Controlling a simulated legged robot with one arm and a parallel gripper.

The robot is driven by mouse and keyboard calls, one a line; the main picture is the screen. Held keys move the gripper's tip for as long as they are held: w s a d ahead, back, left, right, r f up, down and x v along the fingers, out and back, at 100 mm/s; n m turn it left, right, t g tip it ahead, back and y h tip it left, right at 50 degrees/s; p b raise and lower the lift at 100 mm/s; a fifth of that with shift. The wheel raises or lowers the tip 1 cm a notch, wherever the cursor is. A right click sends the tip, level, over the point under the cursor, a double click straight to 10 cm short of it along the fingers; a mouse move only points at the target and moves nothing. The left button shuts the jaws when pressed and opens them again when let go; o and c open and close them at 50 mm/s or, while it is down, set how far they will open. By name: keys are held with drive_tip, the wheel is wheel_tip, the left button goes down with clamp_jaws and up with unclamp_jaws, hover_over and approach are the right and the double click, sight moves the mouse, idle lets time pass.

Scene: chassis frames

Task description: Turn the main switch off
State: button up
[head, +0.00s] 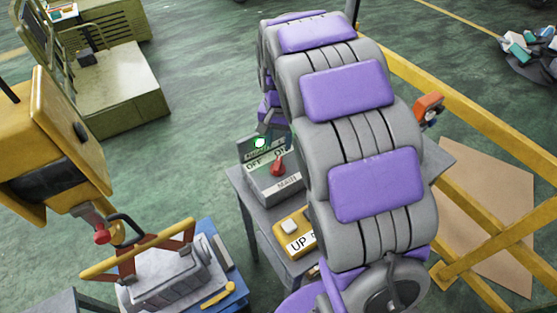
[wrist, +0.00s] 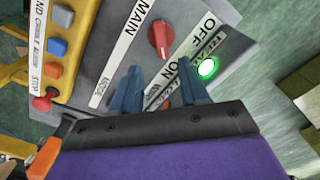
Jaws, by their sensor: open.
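The main switch is a red rotary knob (head: 277,167) on a grey box (head: 268,183) labelled MAIN, OFF and ON. In the wrist view the knob (wrist: 161,38) appears turned toward the ON label. A green lamp (head: 260,142) glows beside the labels; it also shows in the wrist view (wrist: 207,67). My gripper (wrist: 160,87) is open, with two blue fingers apart and nothing between them. The fingers are over the panel near the ON label, and the knob lies ahead of them, apparently untouched. My arm hides most of the gripper in the head view.
A yellow control box (head: 293,232) marked UP stands beside the switch box on a grey table (head: 237,180). Its blue, orange and red buttons (wrist: 45,100) show in the wrist view. Yellow rails (head: 470,95) stand at right, yellow machinery (head: 70,140) at left.

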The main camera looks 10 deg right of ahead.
sight(278, 162)
drive_tip(key=f, duration=0.2)
drive_tip(key=f+b, duration=0.1)
drive_tip(key=f, duration=0.4)
drive_tip(key=shift+a+f, duration=0.35)
drive_tip(key=shift+a, duration=0.05)
drive_tip(key=shift+s+f, duration=0.1)
drive_tip(key=shift+f, duration=0.3)
drive_tip(key=shift+d+f, duration=0.25)
clamp_jaws()
